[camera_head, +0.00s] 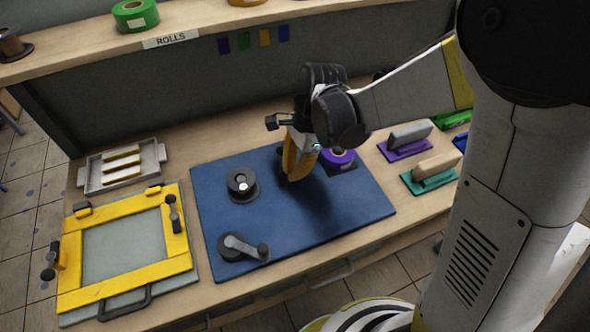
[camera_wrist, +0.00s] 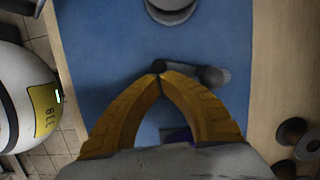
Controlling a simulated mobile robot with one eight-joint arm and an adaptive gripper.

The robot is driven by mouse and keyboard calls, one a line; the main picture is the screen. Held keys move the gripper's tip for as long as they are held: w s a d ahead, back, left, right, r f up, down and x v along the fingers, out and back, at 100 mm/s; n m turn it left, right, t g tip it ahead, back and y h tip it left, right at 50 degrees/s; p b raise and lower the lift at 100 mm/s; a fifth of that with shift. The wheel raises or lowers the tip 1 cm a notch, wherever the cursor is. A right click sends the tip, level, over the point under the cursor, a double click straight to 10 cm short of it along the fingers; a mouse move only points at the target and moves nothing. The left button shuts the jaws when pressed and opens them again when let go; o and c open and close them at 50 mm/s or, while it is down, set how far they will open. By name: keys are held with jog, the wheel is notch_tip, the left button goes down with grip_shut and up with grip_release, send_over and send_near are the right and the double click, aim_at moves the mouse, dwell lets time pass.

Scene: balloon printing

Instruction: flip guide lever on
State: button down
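My gripper (camera_head: 296,174) hangs over the back of the blue mat (camera_head: 337,217), with its yellow fingers pointing down. In the wrist view my gripper (camera_wrist: 159,76) is shut, the two fingertips meeting with nothing visible between them. Just beyond the tips is a grey lever (camera_wrist: 190,71) with a dark knob and a round grey end. I cannot tell whether the tips touch it, and my gripper seems to hide it in the head view. Another crank-like lever (camera_head: 242,246) with a dark knob lies at the mat's front left. Which one is the guide lever is not shown.
A yellow frame (camera_head: 126,276) with dark clamps and a grey tray (camera_head: 91,180) lie at left. Purple and green-based blocks stand at right. The mat's front right is clear.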

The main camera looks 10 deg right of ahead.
jog(key=shift+s+a+m+t, duration=0.15)
jog(key=shift+a+m+t, duration=0.25)
jog(key=shift+a+m, duration=1.15)
jog(key=shift+a, duration=0.6)
jog(key=shift+d, duration=0.1)
jog(key=shift+w+d+m, duration=0.2)
jog(key=shift+d+m, duration=0.05)
jog(key=shift+d, duration=0.05)
jog(key=d, duration=0.2)
jog(key=shift+d, duration=0.4)
jog(key=p+v, duration=0.3)
jog(key=v, duration=0.7)
jog(key=shift+s+d, duration=0.25)
jog(key=shift+d, duration=0.1)
